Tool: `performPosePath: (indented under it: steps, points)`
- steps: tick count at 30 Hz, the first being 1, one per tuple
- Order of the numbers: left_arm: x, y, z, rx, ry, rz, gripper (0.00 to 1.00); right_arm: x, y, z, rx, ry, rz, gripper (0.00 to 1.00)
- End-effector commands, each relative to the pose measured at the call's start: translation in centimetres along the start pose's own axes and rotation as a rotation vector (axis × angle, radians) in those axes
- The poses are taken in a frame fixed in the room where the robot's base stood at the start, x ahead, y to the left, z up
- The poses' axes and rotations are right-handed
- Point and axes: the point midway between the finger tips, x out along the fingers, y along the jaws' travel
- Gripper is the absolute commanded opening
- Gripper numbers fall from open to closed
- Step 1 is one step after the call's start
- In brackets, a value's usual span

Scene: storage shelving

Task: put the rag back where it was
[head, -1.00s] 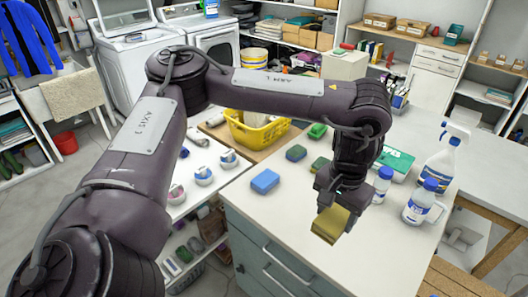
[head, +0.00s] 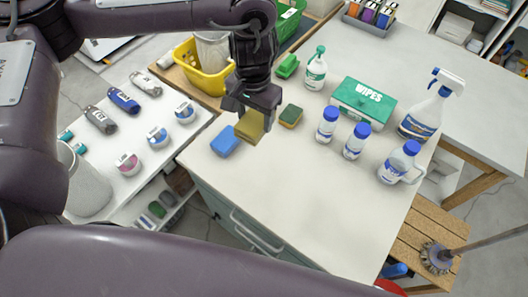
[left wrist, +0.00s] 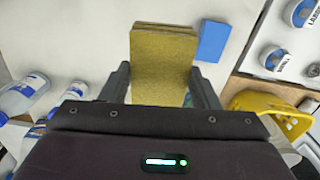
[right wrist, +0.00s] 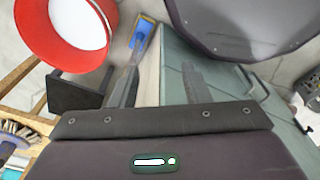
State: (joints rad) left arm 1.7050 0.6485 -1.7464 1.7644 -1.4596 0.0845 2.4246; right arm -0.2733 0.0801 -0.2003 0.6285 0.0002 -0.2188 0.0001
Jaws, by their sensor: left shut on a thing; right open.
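The rag (head: 249,127) is a folded mustard-yellow block. My left gripper (head: 252,108) is shut on it and holds it over the white counter (head: 290,180), near its left edge, between a blue sponge (head: 225,141) and a green-and-yellow sponge (head: 291,116). In the left wrist view the rag (left wrist: 163,65) sits between the two fingers, its layered edge on top, with the blue sponge (left wrist: 212,40) right beside it. Whether the rag touches the counter I cannot tell. My right gripper (right wrist: 160,90) is open and empty, beside the counter's drawer front.
White bottles with blue caps (head: 354,141), a green wipes box (head: 362,102) and a spray bottle (head: 420,115) stand on the right of the counter. A yellow basket (head: 200,72) is behind left. The counter's front middle is clear. A red bucket (right wrist: 67,30) is near my right gripper.

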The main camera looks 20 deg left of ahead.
Motion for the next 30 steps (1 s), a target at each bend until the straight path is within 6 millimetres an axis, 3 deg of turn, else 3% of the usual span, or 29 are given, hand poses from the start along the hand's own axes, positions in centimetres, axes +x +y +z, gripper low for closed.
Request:
performPosePath:
  steps: [1,5,13,17,21,25,30]
  points:
    - [-0.8,0.8,0.1,0.037,-0.006,0.004,0.34,-1.5,0.1,-0.1,0.000,-0.001,0.001,0.43]
    - [0.2,1.6,0.1,0.088,-0.005,0.006,0.34,-1.9,0.1,1.0,0.000,-0.016,0.000,0.43]
    - [6.6,1.7,0.2,0.089,-0.008,0.009,0.34,-1.3,-0.6,4.8,-0.001,-0.070,-0.007,0.43]
    - [10.2,1.7,0.2,0.088,-0.008,0.009,0.34,-0.6,-0.5,4.4,-0.001,-0.063,-0.007,0.43]
    - [13.6,1.8,0.1,0.088,-0.006,0.009,0.34,0.4,-0.2,2.3,-0.001,-0.030,-0.003,0.43]
    - [15.4,1.7,0.0,0.090,-0.003,0.007,0.34,1.0,-0.2,1.2,0.000,-0.012,-0.002,0.43]
    - [16.6,1.7,0.0,0.089,-0.002,0.007,0.34,1.4,-0.5,1.9,0.001,-0.022,-0.005,0.43]
